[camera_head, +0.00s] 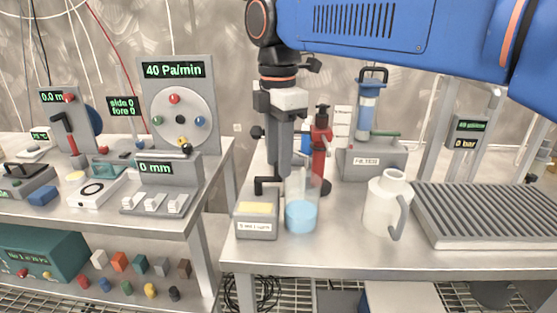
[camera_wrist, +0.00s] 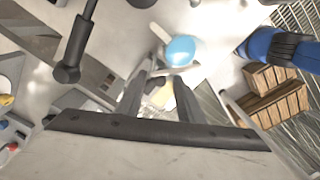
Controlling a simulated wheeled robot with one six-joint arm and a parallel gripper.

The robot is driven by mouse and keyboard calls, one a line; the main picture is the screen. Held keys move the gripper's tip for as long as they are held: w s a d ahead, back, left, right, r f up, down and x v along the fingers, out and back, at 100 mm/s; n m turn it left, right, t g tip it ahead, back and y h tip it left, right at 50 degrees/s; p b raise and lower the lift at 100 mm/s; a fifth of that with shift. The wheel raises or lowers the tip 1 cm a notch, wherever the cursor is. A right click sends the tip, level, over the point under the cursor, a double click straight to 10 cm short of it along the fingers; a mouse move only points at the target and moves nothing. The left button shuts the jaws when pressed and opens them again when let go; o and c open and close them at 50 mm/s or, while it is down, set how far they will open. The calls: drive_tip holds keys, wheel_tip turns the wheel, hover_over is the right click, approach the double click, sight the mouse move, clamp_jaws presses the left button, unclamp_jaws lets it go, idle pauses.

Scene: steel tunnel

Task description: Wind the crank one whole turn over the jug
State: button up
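A clear jug (camera_head: 301,214) with blue liquid in its lower part stands upright at the front of the right-hand table. The blue liquid (camera_wrist: 180,50) also shows in the wrist view, beyond my fingertips. A black bent handle (camera_head: 267,186), possibly the crank, is just left of the jug and partly hidden by my gripper. My gripper (camera_head: 286,172) points down by the jug's upper left rim. In the wrist view its two fingertips (camera_wrist: 159,77) are apart, with no clear hold on anything. A black bar with a knobbed end (camera_wrist: 67,72) shows left of the fingers there.
A grey box with a yellow top (camera_head: 257,220) stands left of the clear jug. A white pitcher (camera_head: 380,209) and a ribbed grey tray (camera_head: 480,212) are to its right. A red bottle-like device (camera_head: 320,150) and the filter unit (camera_head: 372,164) stand behind. A gap separates the two tables.

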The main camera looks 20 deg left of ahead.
drive_tip(key=shift+f, duration=0.5)
clamp_jaws()
drive_tip(key=shift+s+m, duration=0.15)
drive_tip(key=shift+m, duration=0.15)
drive_tip(key=m, duration=0.1)
drive_tip(key=s+m, duration=0.1)
drive_tip(key=shift+d+m, duration=0.1)
drive_tip(key=shift+m, duration=0.2)
drive_tip(key=m, duration=0.1)
drive_tip(key=s+m, duration=0.1)
drive_tip(key=m, duration=0.1)
drive_tip(key=shift+s+m, duration=0.15)
drive_tip(key=shift+m, duration=0.15)
drive_tip(key=m, duration=0.1)
drive_tip(key=s+m, duration=0.1)
drive_tip(key=m, duration=0.1)
drive_tip(key=shift+s+a+m, duration=0.1)
drive_tip(key=shift+a+m, duration=0.2)
drive_tip(key=shift+a, duration=0.1)
drive_tip(key=shift+s+a+m, duration=0.2)
drive_tip(key=shift+s+m, duration=0.05)
drive_tip(key=shift+m, duration=0.45)
drive_tip(key=shift+s+a+m, duration=0.15)
drive_tip(key=shift+s+m, duration=0.05)
drive_tip(key=shift+m, duration=0.5)
